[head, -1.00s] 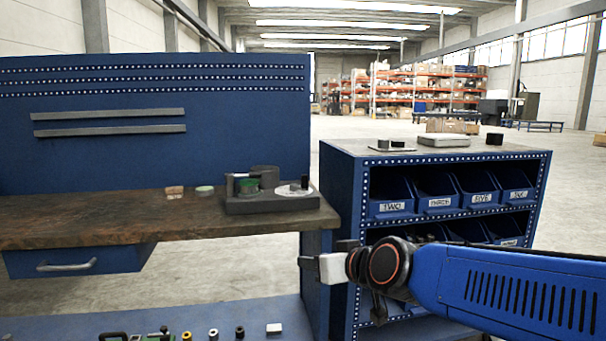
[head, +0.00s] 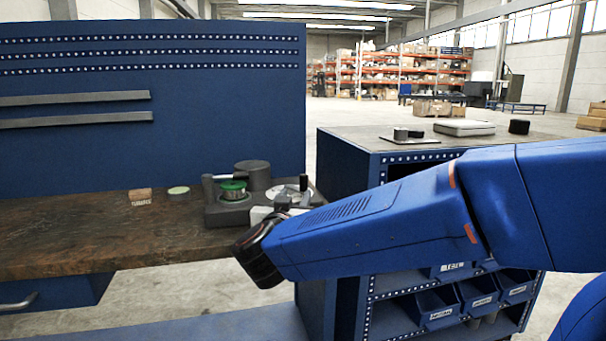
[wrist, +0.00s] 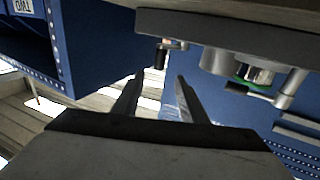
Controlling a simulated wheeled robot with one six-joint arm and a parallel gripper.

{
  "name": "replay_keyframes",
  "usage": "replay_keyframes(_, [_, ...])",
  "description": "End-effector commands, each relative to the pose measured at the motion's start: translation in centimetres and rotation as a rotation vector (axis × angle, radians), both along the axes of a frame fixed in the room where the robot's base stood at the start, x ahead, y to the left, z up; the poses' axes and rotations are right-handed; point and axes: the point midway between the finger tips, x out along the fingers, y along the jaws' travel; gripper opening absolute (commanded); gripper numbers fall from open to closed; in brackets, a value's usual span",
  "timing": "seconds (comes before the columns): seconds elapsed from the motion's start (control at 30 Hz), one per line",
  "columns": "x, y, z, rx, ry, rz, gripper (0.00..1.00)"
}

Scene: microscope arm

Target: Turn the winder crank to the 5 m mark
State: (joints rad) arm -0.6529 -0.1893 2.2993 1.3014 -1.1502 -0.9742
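The winder has a dark grey base (head: 228,216) on the workbench, with a green spool (head: 233,190) and a grey cylinder behind it. A pale round dial (head: 287,194) lies at its right end, with an upright dark crank knob (head: 304,183). The dial's marks are too small to read. In the wrist view, which looks upside down, the knob (wrist: 160,57) hangs below the base. My gripper (wrist: 160,76) is open and empty, its fingertips pointing toward the knob, one to each side in the picture; contact is not visible. In the head view my arm mostly hides the gripper.
The wooden bench top (head: 80,235) holds a small brown block (head: 139,196) and a pale green disc (head: 178,191) left of the winder. A blue bin cabinet (head: 345,155) stands at right, carrying a flat light box (head: 464,127) and a black piece (head: 519,126).

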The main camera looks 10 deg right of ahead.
Motion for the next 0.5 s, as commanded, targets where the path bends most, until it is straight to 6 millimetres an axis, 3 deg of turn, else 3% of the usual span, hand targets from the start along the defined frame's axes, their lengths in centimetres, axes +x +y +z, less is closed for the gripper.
replay_keyframes(0.17, [1.0, -0.5, 0.0, -0.002, -0.001, -0.005, 0.39])
replay_keyframes(0.5, [5.2, -2.5, 0.0, -0.001, -0.001, -0.004, 0.39])
